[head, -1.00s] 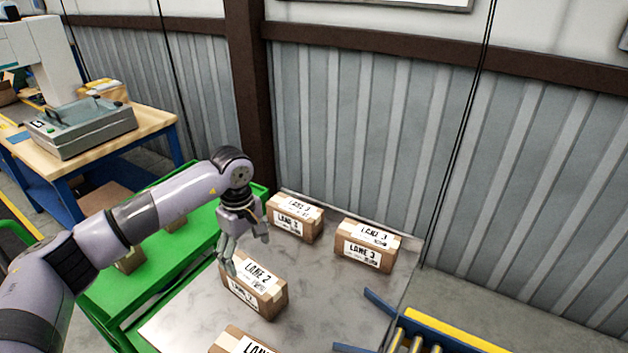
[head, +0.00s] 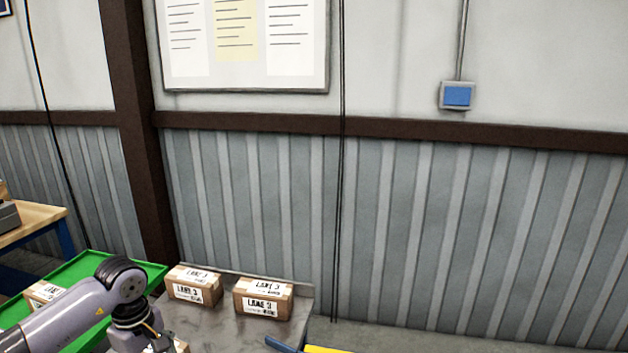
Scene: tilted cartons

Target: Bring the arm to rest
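My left arm (head: 75,315) reaches in from the lower left. Its gripper (head: 140,338) is cut off by the bottom edge, so its fingers are hidden. Two brown LANE 3 cartons, one on the left (head: 194,285) and one on the right (head: 263,299), sit apart near the back of the grey metal table (head: 222,328). A bit of another carton (head: 181,346) shows beside my gripper at the bottom edge; I cannot tell whether they touch. My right gripper is not in view.
A green cart (head: 75,270) with a carton (head: 42,293) on it stands left of the table. A wooden bench (head: 35,218) is at the far left. A ribbed wall (head: 430,230) rises behind. A blue and yellow conveyor end (head: 315,349) shows at the bottom.

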